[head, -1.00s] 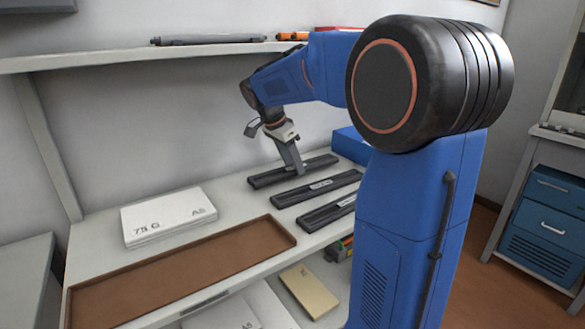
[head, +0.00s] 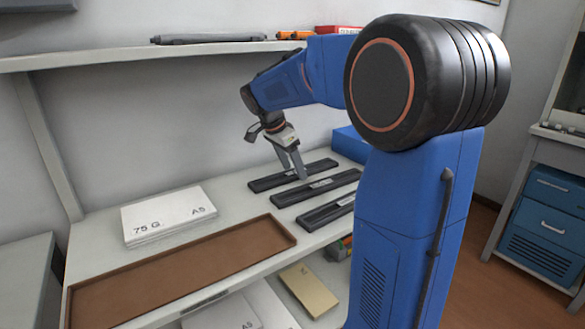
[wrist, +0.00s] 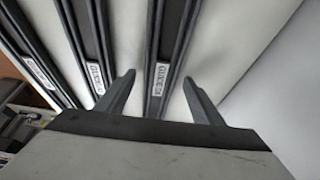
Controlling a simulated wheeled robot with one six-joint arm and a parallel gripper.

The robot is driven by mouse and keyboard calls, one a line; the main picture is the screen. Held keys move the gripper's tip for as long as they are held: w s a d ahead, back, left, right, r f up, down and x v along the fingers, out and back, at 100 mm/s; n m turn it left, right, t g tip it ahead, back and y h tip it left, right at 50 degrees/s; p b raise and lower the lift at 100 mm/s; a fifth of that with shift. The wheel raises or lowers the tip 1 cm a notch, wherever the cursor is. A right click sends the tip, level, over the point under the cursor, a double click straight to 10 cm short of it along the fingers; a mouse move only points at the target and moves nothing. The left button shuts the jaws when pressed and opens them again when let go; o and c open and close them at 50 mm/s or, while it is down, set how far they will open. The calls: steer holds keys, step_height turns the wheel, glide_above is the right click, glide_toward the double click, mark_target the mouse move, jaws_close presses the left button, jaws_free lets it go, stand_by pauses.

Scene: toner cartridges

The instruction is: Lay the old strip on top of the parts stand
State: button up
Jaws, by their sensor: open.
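Three long black strips lie side by side on the pale worktop: a back strip (head: 265,184), a middle strip (head: 290,198) and a front strip (head: 318,218). Each has a small white label, and I cannot tell which strip is the old one. My gripper (head: 302,178) is open and points down at the back strip. In the wrist view, its fingers (wrist: 159,79) straddle the rightmost strip (wrist: 165,45), one on each side, without visibly gripping it. The other two strips lie left of it there. I cannot identify the parts stand for certain.
A brown tray (head: 180,307) lies at the front, with a white paper stack (head: 165,220) behind it. A blue box (head: 347,143) stands beyond the strips. An upper shelf (head: 120,57) runs above. Bare worktop lies between paper and strips.

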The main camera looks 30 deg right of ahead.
mark_target(293, 172)
steer(key=v, duration=0.3)
steer(key=shift+a, duration=0.45)
steer(key=a, duration=1.1)
steer(key=shift+s+a, duration=0.1)
steer(key=shift+s, duration=0.05)
